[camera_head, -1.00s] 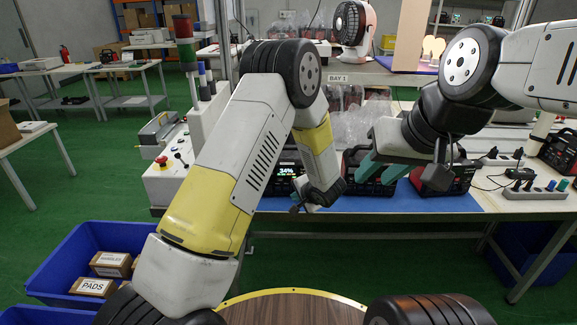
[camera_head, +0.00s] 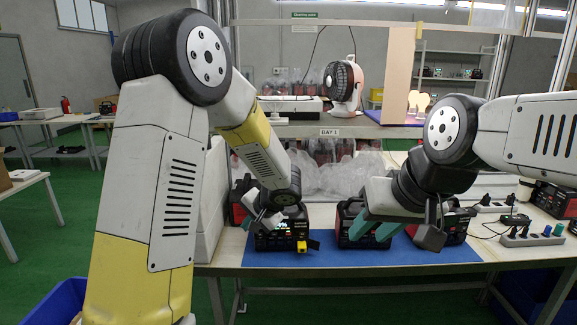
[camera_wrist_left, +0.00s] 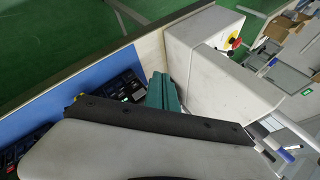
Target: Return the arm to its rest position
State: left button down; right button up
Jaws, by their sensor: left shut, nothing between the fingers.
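My left arm is bent high at the left of the head view. Its gripper (camera_head: 256,216) hangs at the left end of the bench, in front of or beside a black power station (camera_head: 296,232); its fingertips are hard to make out there. In the left wrist view the teal fingers (camera_wrist_left: 161,92) are together and empty, close to the bench's edge and a pale box. My right gripper (camera_head: 377,230) has its teal fingers apart with nothing between them, in front of another power station (camera_head: 350,215).
The bench bears a blue mat (camera_head: 400,252), another red-and-black unit (camera_head: 455,222) and a power strip (camera_head: 532,238). A fan (camera_head: 344,84) stands on the shelf. The pale control box with a red button (camera_wrist_left: 232,42) is close beside the left gripper. A blue bin (camera_head: 55,303) is at lower left.

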pick_arm(q)
jog(key=s+a+r+n+g, duration=0.1)
jog(key=s+a+r+n, duration=0.1)
jog(key=s+a+r, duration=0.3)
jog(key=s+d+r+n+h, duration=0.1)
jog(key=s+r+h, duration=0.1)
jog(key=s+r, duration=0.2)
jog(key=s+r+n+h, duration=0.1)
jog(key=s+r+h, duration=0.2)
jog(key=s, duration=0.7)
jog(key=s+d+r+n+t+h, duration=0.1)
jog(key=s+r+h, duration=0.2)
jog(key=s, duration=0.4)
jog(key=shift+s+d+r, duration=0.3)
jog(key=shift+s+r, duration=0.05)
jog(key=shift+r, duration=0.5)
